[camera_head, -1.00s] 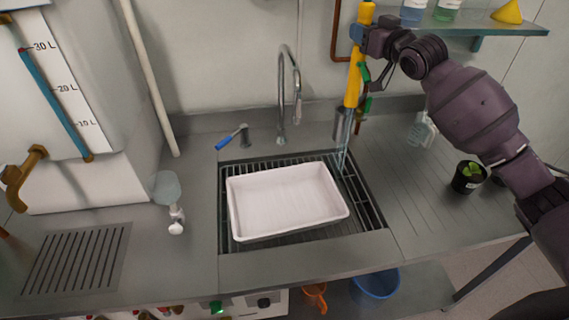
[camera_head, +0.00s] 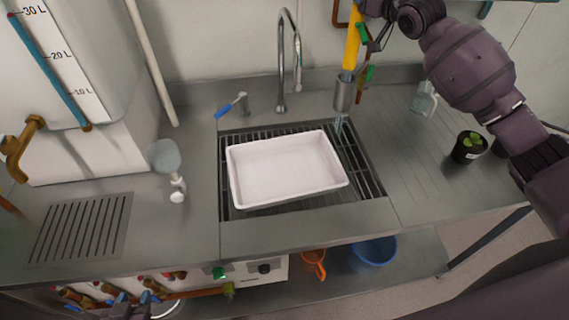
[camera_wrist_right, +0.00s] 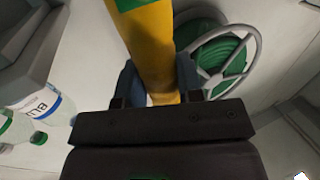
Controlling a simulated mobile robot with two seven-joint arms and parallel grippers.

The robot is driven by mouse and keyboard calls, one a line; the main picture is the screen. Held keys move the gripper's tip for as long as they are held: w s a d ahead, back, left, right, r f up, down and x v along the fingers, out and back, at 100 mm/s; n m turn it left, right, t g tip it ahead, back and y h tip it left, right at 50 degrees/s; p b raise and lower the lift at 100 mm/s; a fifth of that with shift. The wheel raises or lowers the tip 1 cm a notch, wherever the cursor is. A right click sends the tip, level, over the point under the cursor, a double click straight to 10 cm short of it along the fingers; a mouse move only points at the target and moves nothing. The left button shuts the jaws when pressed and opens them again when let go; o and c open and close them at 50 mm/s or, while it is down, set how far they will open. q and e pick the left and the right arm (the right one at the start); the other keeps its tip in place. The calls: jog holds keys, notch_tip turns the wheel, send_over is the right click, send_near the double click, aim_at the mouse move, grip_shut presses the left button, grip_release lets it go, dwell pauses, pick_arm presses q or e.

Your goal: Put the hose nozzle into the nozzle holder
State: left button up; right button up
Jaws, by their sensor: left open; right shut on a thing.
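The hose nozzle is a long yellow wand (camera_head: 352,48), held nearly upright over the sink's back right corner. A grey metal cylinder (camera_head: 343,94) is at its lower end, with pale streaks like water below; I cannot tell whether it is the nozzle's head or a holder. My right gripper (camera_wrist_right: 157,92) is shut around the yellow wand in the right wrist view; in the head view it is at the top edge, mostly cut off. My left gripper (camera_head: 125,306) is open and empty at the bottom left, in front of the counter. I cannot clearly identify the nozzle holder.
A white tray (camera_head: 237,190) sits on the sink grate (camera_head: 370,184). A tall faucet (camera_head: 281,70) stands behind it. A potted plant (camera_head: 468,148) and a clear bottle (camera_head: 423,99) are on the right counter. A green hose reel (camera_wrist_right: 222,62) shows in the right wrist view.

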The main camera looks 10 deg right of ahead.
jog(key=shift+f, duration=0.75)
dwell(0.3)
jog(key=shift+f, duration=0.85)
jog(key=shift+f+b, duration=0.2)
jog(key=shift+b, duration=0.15)
dwell(0.5)
